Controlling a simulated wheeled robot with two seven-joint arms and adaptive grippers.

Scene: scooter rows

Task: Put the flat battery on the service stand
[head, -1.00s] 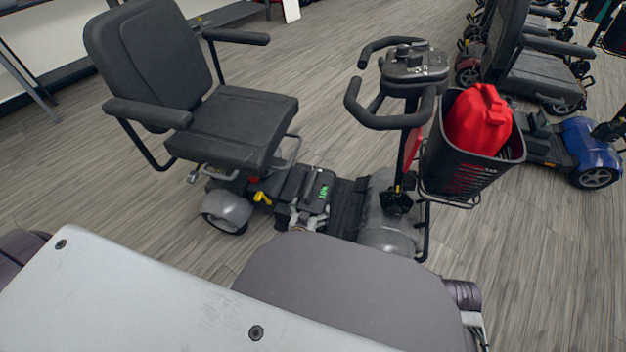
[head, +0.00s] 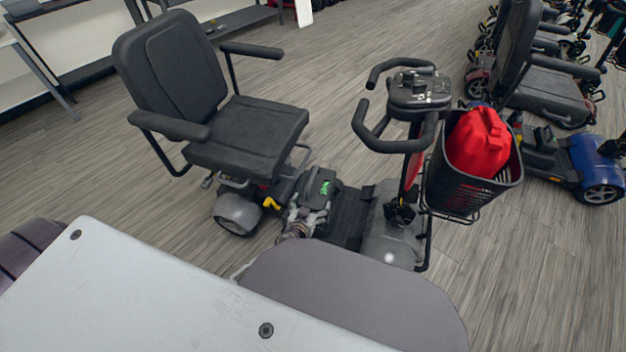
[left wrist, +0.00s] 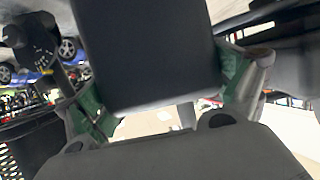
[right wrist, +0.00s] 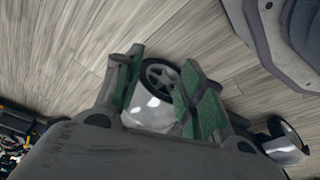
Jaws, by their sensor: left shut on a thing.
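A dark battery (head: 319,184) with a small green display sits low at the scooter, between the seat and the footboard. My left gripper (head: 304,207) is at its near side and is shut on it. In the left wrist view the battery is a large dark block (left wrist: 145,50) between the green-padded fingers. I cannot tell whether it is clear of the scooter. My right gripper (right wrist: 152,88) shows only in the right wrist view, with its green-padded fingers apart and nothing between them. I cannot make out which thing is the service stand.
The scooter's seat (head: 245,130), handlebars (head: 412,95) and basket with a red bag (head: 478,140) surround the battery. A blue scooter (head: 595,160) and other scooters stand at right. Bare floor (head: 530,270) lies at the right.

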